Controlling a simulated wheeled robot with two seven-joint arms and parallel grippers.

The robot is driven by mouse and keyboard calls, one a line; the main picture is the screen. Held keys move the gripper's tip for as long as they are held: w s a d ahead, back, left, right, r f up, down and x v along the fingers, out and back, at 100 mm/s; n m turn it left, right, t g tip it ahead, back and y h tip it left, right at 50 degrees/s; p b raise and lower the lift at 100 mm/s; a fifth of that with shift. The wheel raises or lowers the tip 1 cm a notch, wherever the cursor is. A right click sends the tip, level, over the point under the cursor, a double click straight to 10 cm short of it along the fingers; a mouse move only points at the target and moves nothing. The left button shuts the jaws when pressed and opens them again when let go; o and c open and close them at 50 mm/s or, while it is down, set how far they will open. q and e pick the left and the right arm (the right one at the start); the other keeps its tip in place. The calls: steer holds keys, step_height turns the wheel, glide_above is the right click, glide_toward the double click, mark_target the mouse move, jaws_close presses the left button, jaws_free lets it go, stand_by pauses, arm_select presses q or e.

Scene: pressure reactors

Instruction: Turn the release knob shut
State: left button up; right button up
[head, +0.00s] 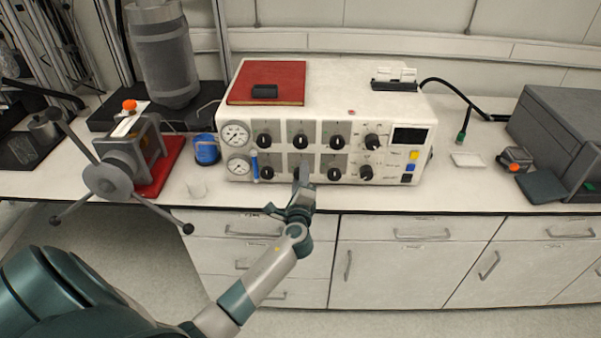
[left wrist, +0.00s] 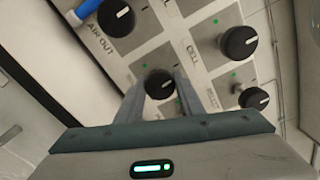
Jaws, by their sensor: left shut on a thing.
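The white control box (head: 223,170) stands on the bench with two rows of black knobs on its front. My left gripper (head: 301,178) is at the lower row, in front of the second knob from the left, and hides most of it. In the left wrist view, its two fingers (left wrist: 161,92) are closed around that black knob (left wrist: 158,82), one finger on each side. The knob shows a white pointer line and has a small green dot above it. I cannot read a release label on it. My right gripper is not in view.
The neighbouring knobs are close: one marked AIR OUT (left wrist: 116,18) and one by CELL (left wrist: 238,42). A grey handwheel press (head: 110,178) is on the bench at left. The bench edge lies just below the box.

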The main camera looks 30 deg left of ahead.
arm_select(q)
steer(key=shift+m, duration=0.6)
steer(key=shift+f, duration=0.1)
steer(key=o, duration=1.1)
steer(key=shift+c, duration=0.2)
steer(key=b+v, duration=0.4)
steer(key=v, duration=1.3)
steer(key=shift+s, duration=0.25)
